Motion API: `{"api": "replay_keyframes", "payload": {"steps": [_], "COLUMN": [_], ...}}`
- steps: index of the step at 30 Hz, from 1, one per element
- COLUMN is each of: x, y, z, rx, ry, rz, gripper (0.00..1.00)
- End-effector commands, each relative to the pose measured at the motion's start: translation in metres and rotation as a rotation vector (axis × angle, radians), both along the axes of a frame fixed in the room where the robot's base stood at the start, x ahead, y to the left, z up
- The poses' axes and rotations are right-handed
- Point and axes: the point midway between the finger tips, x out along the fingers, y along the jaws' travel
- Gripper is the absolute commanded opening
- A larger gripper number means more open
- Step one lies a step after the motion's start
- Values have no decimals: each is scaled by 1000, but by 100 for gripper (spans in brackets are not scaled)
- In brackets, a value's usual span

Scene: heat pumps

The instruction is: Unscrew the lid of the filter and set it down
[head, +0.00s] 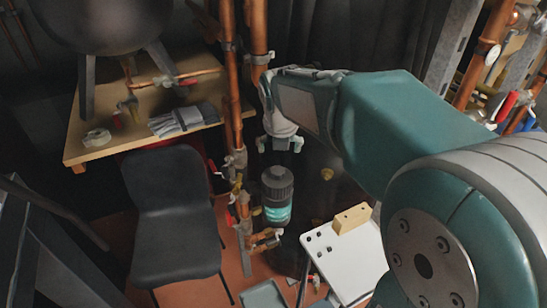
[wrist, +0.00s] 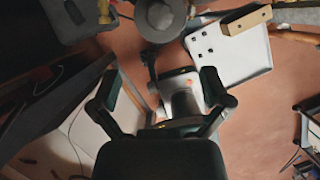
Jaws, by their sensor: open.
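The filter (head: 277,212) stands upright on the copper pipework in the head view, with a glowing teal body. Its dark grey ribbed lid (head: 277,183) sits on top of it. My gripper (head: 280,146) points down above the lid, open and empty, with a gap between its fingers and the lid. In the wrist view, my gripper (wrist: 160,88) shows its two dark fingers spread apart. A round grey shape that looks like the lid (wrist: 160,18) is at the top edge there, outside the fingers. The filter body is hidden in that view.
Copper pipes (head: 232,110) with valves rise close left of the filter. A dark chair (head: 175,205) stands further left, below a wooden bench (head: 95,145) with gloves (head: 182,120). A white table (head: 345,260) holding a wooden block (head: 352,218) stands to the right.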

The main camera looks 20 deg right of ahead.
Motion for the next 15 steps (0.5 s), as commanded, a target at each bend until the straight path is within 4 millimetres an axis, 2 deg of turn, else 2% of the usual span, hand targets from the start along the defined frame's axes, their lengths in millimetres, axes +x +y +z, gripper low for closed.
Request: {"api": "replay_keyframes", "payload": {"steps": [5,15], "x": [2,20], "y": [3,15], "z": [-1,-22], "rx": [4,3], "ry": [13,14], "rz": [-71,-506], "gripper": [86,86]}}
